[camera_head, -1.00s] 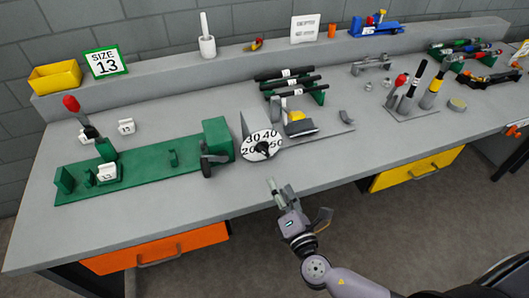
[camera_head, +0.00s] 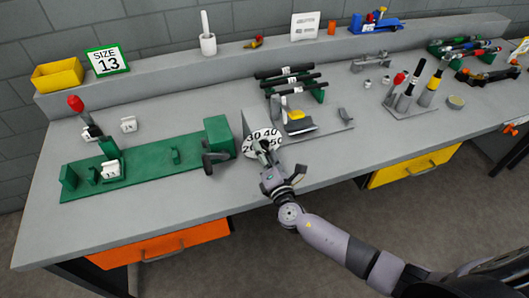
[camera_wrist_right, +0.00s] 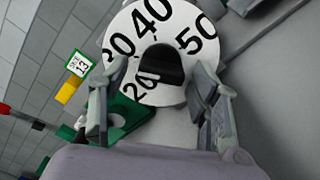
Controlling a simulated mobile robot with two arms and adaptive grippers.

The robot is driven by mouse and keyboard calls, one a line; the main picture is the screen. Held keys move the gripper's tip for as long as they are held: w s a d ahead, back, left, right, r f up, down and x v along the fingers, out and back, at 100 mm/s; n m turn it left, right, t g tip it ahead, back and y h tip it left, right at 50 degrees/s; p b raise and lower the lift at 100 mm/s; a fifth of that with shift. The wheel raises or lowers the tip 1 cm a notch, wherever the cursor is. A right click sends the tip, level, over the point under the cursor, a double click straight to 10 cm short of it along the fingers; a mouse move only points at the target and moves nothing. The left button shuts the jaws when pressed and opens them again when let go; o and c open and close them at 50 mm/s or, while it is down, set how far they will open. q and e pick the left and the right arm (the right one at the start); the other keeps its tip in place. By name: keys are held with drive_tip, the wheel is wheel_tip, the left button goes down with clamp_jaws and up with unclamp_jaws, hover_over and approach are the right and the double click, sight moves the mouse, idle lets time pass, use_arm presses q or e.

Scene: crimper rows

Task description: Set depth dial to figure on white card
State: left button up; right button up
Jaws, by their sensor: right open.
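The depth dial (camera_head: 254,135) is a white disc with black figures 20, 30, 40 and 50, on the front of a grey machine. It fills the upper right wrist view (camera_wrist_right: 150,12), with a dark knob (camera_wrist_right: 160,62) at its middle. My right gripper (camera_head: 265,152) is open in front of the dial and covers part of it in the head view. In the right wrist view its fingers stand on either side of the knob; I cannot tell whether they touch it. A white card (camera_head: 305,27) stands on the back ledge; its print is too small to read. My left gripper is not in view.
A green fixture (camera_head: 140,170) lies left of the dial, with a dark handle (camera_head: 213,157) close by. A green-framed SIZE 13 sign (camera_head: 106,60) stands on the ledge. The bench front left of my arm is clear.

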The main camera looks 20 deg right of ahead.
drive_tip(key=shift+c, duration=0.3)
drive_tip(key=c, duration=1.1)
drive_tip(key=shift+f+m+b, duration=0.2)
drive_tip(key=shift+m+b, duration=0.3)
drive_tip(key=shift+b, duration=0.25)
drive_tip(key=m+b, duration=0.3)
drive_tip(key=shift+r+m+b, duration=0.1)
drive_tip(key=shift+m+b, duration=0.8)
drive_tip(key=shift+b, duration=0.1)
drive_tip(key=m+b, duration=0.2)
drive_tip(key=m, duration=0.1)
drive_tip(key=shift+r+m, duration=0.15)
drive_tip(key=shift+m, duration=0.15)
drive_tip(key=shift+r+m+b, duration=0.2)
drive_tip(key=shift+m+b, duration=0.15)
drive_tip(key=shift+m, duration=1.15)
